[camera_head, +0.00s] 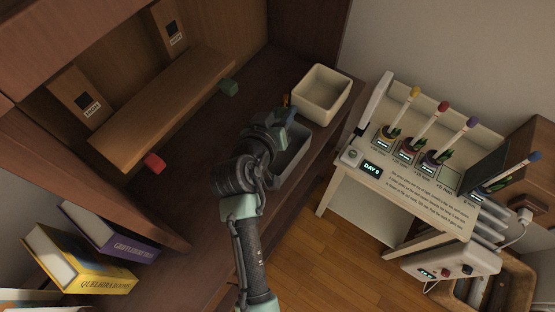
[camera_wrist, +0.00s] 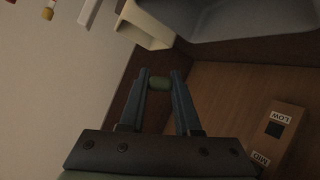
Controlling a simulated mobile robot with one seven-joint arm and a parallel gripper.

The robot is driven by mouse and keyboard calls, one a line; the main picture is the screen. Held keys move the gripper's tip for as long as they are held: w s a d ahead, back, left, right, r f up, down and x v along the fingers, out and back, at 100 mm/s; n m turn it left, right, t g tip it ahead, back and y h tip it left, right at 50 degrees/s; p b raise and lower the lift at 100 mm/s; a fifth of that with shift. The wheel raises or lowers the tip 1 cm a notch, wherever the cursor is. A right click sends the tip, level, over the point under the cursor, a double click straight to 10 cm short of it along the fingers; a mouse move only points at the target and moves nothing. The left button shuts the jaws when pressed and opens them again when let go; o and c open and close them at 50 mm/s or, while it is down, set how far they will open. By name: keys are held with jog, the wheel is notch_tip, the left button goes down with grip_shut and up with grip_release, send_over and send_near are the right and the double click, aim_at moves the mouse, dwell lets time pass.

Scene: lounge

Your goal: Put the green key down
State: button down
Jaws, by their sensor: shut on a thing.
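The green key (camera_wrist: 159,83) shows as a small rounded green piece between the fingertips of my gripper (camera_wrist: 163,78) in the wrist view. My gripper is shut on it. In the head view my gripper (camera_head: 286,106) is over the dark desk, near the cream bin and the grey bin, and the key cannot be made out there. A small orange-yellow spot shows by the fingertips; I cannot tell what it is.
A cream bin (camera_head: 306,109) and a grey bin (camera_head: 296,157) stand at the desk's right edge. A green block (camera_head: 228,87) and a red block (camera_head: 154,162) lie by the wooden shelf (camera_head: 165,108). Books (camera_head: 90,265) lean at lower left. A stand (camera_head: 400,175) holds several coloured-top sticks.

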jog(key=m+b, duration=0.1)
jog(key=m, duration=0.1)
jog(key=m+g+h+b, duration=0.1)
jog(key=m, duration=0.1)
jog(key=shift+s+a+f, duration=0.1)
jog(key=shift+a+f, duration=0.05)
jog(key=shift+f, duration=0.2)
jog(key=shift+s+r+m+g+h+b, duration=0.1)
jog(key=shift+s+m+g+h+b, duration=0.15)
jog(key=shift+m, duration=0.35)
jog(key=shift+s+m+g+h+b, duration=0.15)
jog(key=shift+m+b, duration=0.2)
jog(key=shift+m, duration=0.25)
jog(key=shift+s+m, duration=0.1)
jog(key=shift+m, duration=0.2)
notch_tip(320, 180, down, 10)
jog(key=shift+r+b, duration=0.15)
jog(key=shift+b, duration=0.2)
jog(key=shift+s+f+b, duration=0.1)
jog(key=shift+f+b, duration=0.6)
jog(key=c, duration=0.6)
grip_release()
jog(key=shift+s+f, duration=0.1)
jog(key=shift+f, duration=0.05)
